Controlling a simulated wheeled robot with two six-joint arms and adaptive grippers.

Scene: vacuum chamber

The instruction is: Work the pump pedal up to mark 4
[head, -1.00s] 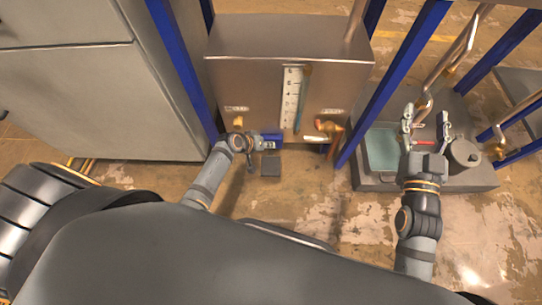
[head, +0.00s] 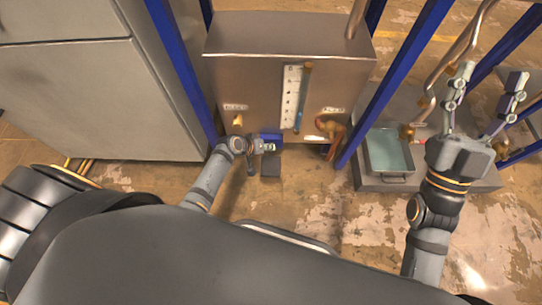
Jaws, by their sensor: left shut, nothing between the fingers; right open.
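The steel pump box (head: 250,70) stands in the centre of the head view. On its front is a white numbered scale (head: 290,95) with a thin tube (head: 299,112), blue in its lower part. The marks are too small to read surely. Low at the box front are a blue part (head: 267,137) and a dark grey pad (head: 271,169), which looks like the pedal. My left gripper (head: 268,147) is shut and empty, just above the pad; I cannot tell whether it touches. My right gripper (head: 490,80) is open and empty at the right, its fingers pointing away.
Blue posts (head: 383,85) rise beside the box. A tray of pale green liquid (head: 388,152) sits on a grey plinth at the right. A grey cabinet (head: 85,95) fills the left.

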